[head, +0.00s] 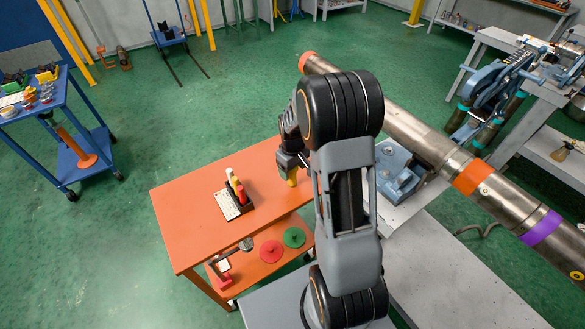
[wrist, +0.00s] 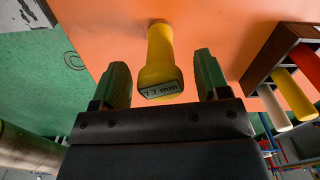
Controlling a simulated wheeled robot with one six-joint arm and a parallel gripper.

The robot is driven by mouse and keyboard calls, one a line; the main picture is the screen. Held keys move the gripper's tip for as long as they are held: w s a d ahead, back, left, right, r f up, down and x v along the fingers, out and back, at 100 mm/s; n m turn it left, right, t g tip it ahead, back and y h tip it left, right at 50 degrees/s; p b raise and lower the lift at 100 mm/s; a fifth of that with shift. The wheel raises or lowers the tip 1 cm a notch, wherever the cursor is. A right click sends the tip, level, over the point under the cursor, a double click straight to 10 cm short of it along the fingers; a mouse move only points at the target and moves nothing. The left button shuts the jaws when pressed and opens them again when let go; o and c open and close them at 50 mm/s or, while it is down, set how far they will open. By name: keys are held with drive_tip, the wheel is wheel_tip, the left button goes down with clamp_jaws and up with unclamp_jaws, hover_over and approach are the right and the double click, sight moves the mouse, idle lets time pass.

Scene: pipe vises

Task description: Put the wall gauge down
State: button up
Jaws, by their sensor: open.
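The wall gauge (wrist: 160,60) is a yellow piece marked "7.7 mm" on its near end. In the wrist view it lies between the two green fingers of my gripper (wrist: 161,72), with a gap on each side. My gripper is open around it. Its far end appears to meet the orange tabletop (wrist: 230,20). In the head view the yellow gauge (head: 292,182) shows just under my gripper (head: 291,173), near the right side of the orange table (head: 185,218). My arm hides part of the table there.
A dark rack (head: 246,210) with red, yellow and white handles stands on the orange table, left of the gauge; it also shows in the wrist view (wrist: 262,62). Red (head: 271,251) and green discs (head: 294,237) lie on the lower shelf. A long pipe (head: 425,142) runs at right.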

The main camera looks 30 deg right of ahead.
wheel_tip(320, 180, up, 12)
drive_tip(key=s+a+r+m+t, duration=0.1)
drive_tip(key=s+a+r+t, duration=0.1)
drive_tip(key=s+a, duration=0.3)
drive_tip(key=s+a+r+m+t, duration=0.1)
drive_tip(key=s+a+r+m, duration=0.1)
drive_tip(key=s, duration=0.9)
drive_tip(key=a+r, duration=0.1)
drive_tip(key=a, duration=0.1)
drive_tip(key=shift+a+t, duration=0.4)
